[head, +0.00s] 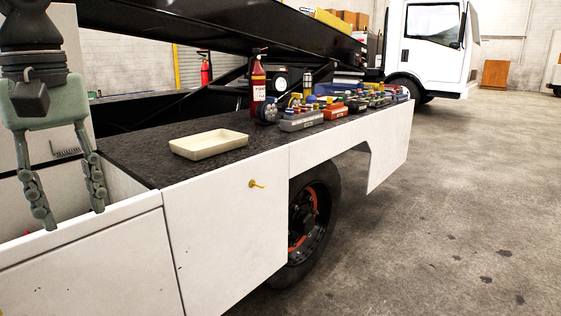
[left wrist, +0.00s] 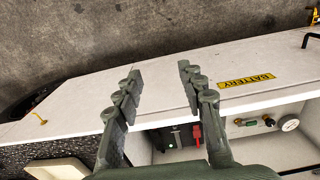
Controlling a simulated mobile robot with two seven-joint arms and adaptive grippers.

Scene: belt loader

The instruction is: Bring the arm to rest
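My left gripper (head: 74,212) hangs at the far left of the head view with its fingers pointing down and spread apart. It is open and empty, in front of an open compartment in the white side of the loader. In the left wrist view the two fingers (left wrist: 158,85) stand apart over the white panel edge, with nothing between them. My right gripper is in neither view.
A cream tray (head: 208,144) lies on the dark deck (head: 135,155). A red bottle (head: 258,80) and several small parts stand further along. A yellow key-like handle (head: 257,184) sticks out of the white panel (head: 225,225). The left wrist view shows a battery label (left wrist: 246,80). Floor at right is clear.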

